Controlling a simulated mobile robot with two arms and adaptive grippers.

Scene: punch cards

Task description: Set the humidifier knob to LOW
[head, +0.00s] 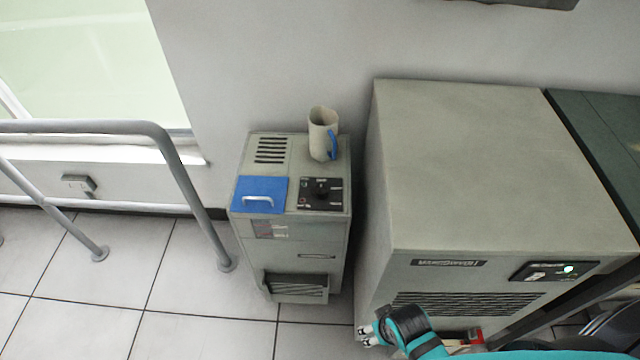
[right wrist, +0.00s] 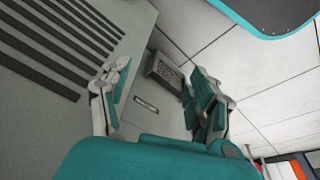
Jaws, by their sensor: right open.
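The humidifier (head: 318,250) is a grey box standing on the floor against the wall in the head view. Its black control panel with the knob (head: 321,193) is on the top right, beside a blue lid with a pale handle (head: 258,196). The knob is too small to read its setting. My right gripper (head: 367,336) is low in the head view, in front of the large cabinet and to the right of the humidifier, apart from the knob. In the right wrist view its fingers (right wrist: 160,102) are spread and empty. My left gripper is not in view.
A beige jug with a blue handle (head: 321,135) stands on the humidifier behind the panel. A large grey cabinet (head: 490,170) stands close on the right. A metal railing (head: 160,150) is on the left. Tiled floor (head: 190,290) is clear in front.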

